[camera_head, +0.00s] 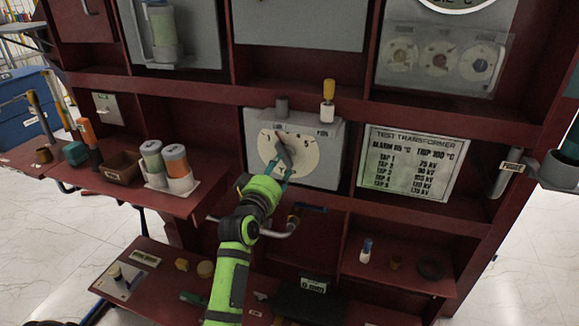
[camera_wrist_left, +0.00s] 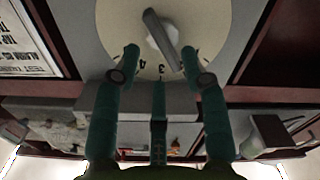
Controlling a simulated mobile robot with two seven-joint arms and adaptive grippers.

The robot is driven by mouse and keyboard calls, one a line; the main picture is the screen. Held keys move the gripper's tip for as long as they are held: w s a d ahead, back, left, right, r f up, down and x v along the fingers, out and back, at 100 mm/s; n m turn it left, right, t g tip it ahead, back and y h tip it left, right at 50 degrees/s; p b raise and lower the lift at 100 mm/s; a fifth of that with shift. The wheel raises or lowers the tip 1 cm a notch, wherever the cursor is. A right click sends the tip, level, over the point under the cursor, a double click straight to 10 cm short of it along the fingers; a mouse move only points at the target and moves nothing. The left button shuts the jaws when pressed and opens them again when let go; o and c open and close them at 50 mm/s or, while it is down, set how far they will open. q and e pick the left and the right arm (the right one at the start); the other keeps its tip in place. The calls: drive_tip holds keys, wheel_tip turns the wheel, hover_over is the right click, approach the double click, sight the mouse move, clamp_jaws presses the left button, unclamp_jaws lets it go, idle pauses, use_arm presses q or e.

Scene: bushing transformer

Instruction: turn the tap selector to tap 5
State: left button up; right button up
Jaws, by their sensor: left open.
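The tap selector is a grey box (camera_head: 326,160) with a round cream dial (camera_head: 302,146) on its front. A grey lever knob (camera_head: 284,150) sits slantwise across the dial's middle; I cannot tell which tap it points to. In the left wrist view the knob (camera_wrist_left: 158,35) lies near the top, with the numbers 4 and 3 legible on the dial (camera_wrist_left: 115,25). My left gripper (camera_head: 279,172) is just below the knob, its teal fingers pointing at the dial. In the left wrist view the gripper (camera_wrist_left: 160,60) is open, its fingertips apart near the knob's lower end. My right gripper is not in view.
A yellow-handled part (camera_head: 328,98) stands on top of the selector box. A printed tap placard (camera_head: 410,164) is to the right. Cylinders in a holder (camera_head: 172,184) stand on the left shelf. Dark red frame bars (camera_head: 205,93) run above, and a lower shelf holds small parts.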

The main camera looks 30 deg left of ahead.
sight(284, 159)
use_arm(q)
drive_tip(key=shift+x, duration=2.75)
clamp_jaws()
